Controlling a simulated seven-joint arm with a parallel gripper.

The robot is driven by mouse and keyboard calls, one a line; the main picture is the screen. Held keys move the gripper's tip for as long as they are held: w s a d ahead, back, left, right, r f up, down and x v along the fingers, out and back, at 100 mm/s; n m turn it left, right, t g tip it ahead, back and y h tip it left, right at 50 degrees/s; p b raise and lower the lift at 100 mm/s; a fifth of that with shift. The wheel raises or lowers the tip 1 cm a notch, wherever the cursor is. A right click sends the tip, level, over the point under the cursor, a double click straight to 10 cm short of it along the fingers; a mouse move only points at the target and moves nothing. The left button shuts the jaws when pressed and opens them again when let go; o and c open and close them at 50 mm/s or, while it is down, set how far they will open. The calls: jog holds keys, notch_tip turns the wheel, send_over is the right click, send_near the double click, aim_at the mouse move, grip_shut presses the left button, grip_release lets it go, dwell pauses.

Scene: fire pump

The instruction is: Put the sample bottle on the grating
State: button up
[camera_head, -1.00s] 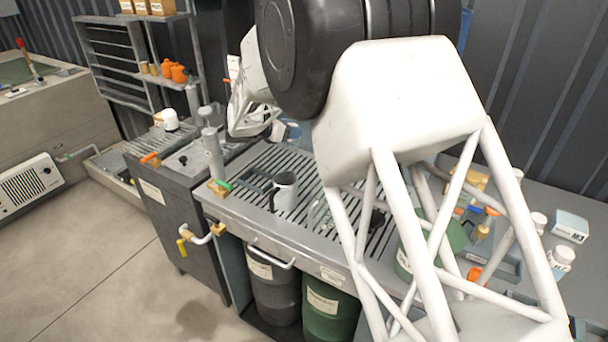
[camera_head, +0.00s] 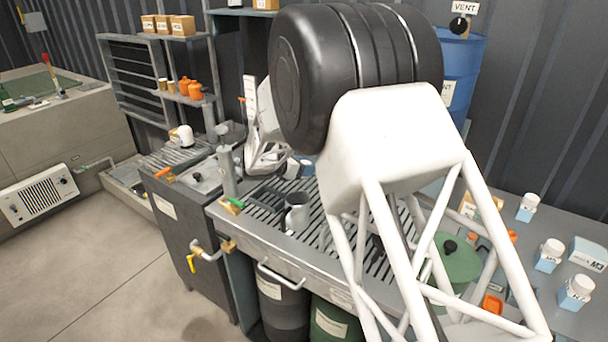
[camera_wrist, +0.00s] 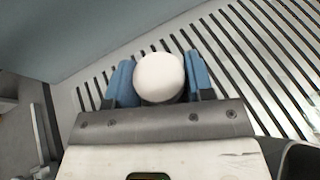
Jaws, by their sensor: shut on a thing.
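The sample bottle shows in the wrist view as a round white cap (camera_wrist: 159,77), seen from above. My gripper (camera_wrist: 160,86) is shut on it, with a blue finger on each side. The bottle's body is mostly hidden under the cap. The slotted metal grating (camera_wrist: 232,62) lies beneath and beyond the bottle; I cannot tell whether the bottle touches it. In the head view the grating (camera_head: 327,222) forms the bench top, and my own arm covers part of it. The gripper end is largely hidden there behind my wrist, near the grating's back edge.
A grey mug (camera_head: 297,214) stands on the grating's front left part. A metal post (camera_head: 227,172) stands at its left end. Several white-capped bottles, one here (camera_head: 547,256), and a green can (camera_head: 457,260) are on the right. A wall rises behind the grating.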

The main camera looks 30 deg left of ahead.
jog(key=shift+f, duration=1.5)
jog(key=shift+f, duration=0.15)
jog(key=o, duration=1)
jog(key=shift+r, duration=0.2)
jog(key=v, duration=1.2)
jog(key=shift+w+r, duration=0.1)
